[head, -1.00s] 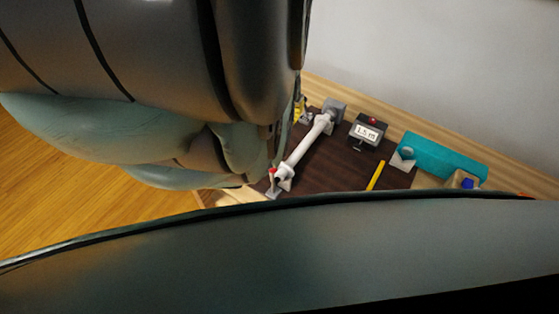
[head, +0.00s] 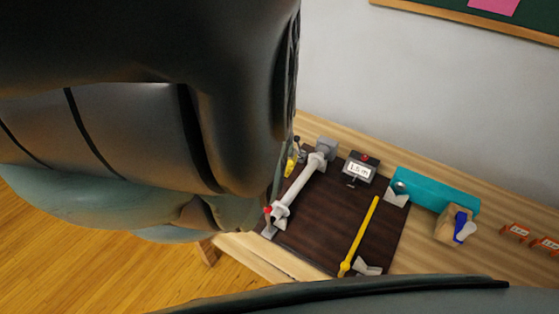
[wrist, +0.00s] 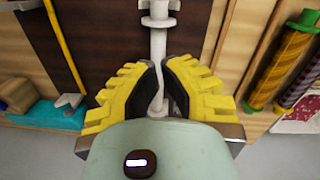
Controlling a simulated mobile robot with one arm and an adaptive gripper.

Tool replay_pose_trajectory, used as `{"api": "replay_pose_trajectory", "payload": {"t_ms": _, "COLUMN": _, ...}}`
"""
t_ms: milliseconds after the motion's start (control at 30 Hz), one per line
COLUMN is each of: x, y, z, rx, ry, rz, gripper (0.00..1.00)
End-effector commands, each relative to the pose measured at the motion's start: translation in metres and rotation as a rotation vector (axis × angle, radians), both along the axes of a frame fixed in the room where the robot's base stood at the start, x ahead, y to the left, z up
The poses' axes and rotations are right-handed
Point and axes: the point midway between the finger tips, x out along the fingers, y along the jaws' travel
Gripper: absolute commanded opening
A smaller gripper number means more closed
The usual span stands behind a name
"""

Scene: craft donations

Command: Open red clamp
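The red clamp piece (head: 267,211) is a small red part at the near end of a white bar (head: 297,190) on a dark board (head: 325,215). In the head view my arm covers the area to its left, so the clamp shows only in part. In the wrist view my gripper (wrist: 160,82) has its yellow fingers apart, with the white bar (wrist: 158,42) seen between them. I cannot tell whether the fingers touch it. No red clamp is clear in the wrist view.
A yellow strip (head: 360,235) lies on the board. A teal block (head: 437,190) and a tan block (head: 452,224) are to the right.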

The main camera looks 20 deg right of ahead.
Motion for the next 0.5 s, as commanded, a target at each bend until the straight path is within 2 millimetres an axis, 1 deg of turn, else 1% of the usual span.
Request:
{"api": "replay_pose_trajectory", "payload": {"t_ms": 233, "x": -0.002, "y": 0.001, "z": -0.016, "rx": 0.002, "ry": 0.004, "rz": 0.000, "gripper": 0.00}}
{"api": "replay_pose_trajectory", "payload": {"t_ms": 500, "x": -0.002, "y": 0.000, "z": -0.031, "rx": 0.001, "ry": 0.002, "rz": 0.000, "gripper": 0.00}}
